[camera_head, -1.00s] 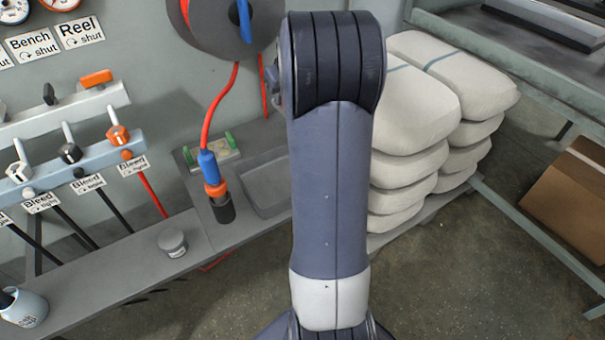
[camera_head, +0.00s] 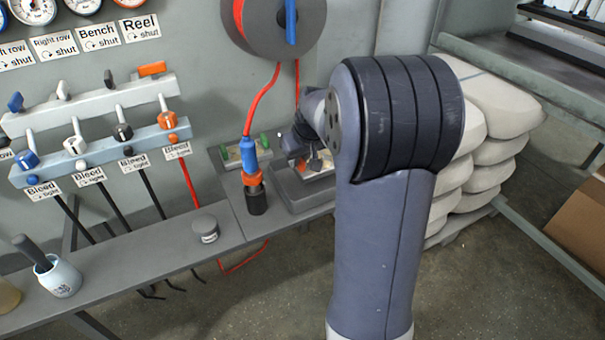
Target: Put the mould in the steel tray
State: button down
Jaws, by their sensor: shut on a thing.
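The steel tray (camera_head: 302,201) is a shallow grey tray on the bench, right of the blue-and-orange hose fitting. My dark gripper (camera_head: 311,160) is over the tray, partly hidden behind my own arm. It is shut on a small pale piece with an orange patch (camera_head: 319,166), seemingly the mould. The piece is within or just above the tray's outline; I cannot tell whether it touches the tray floor. The tray's right side is partly covered by my arm.
A holder with green posts (camera_head: 232,154) stands behind the hose fitting (camera_head: 252,175), left of the tray. A small lidded tin (camera_head: 205,228) and a pale cup (camera_head: 60,277) stand on the bench. White sacks (camera_head: 490,150) are stacked at right.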

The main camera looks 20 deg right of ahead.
aim_at(301, 170)
jog(key=shift+f+b, duration=0.35)
jog(key=shift+f, duration=1.85)
jog(key=shift+f, duration=0.25)
jog(key=c, duration=1.4)
grip_release()
jog(key=shift+s+r, duration=0.1)
jog(key=shift+r, duration=0.45)
jog(key=p+v, duration=0.2)
jog(key=v, duration=0.9)
jog(key=shift+s+r, duration=0.1)
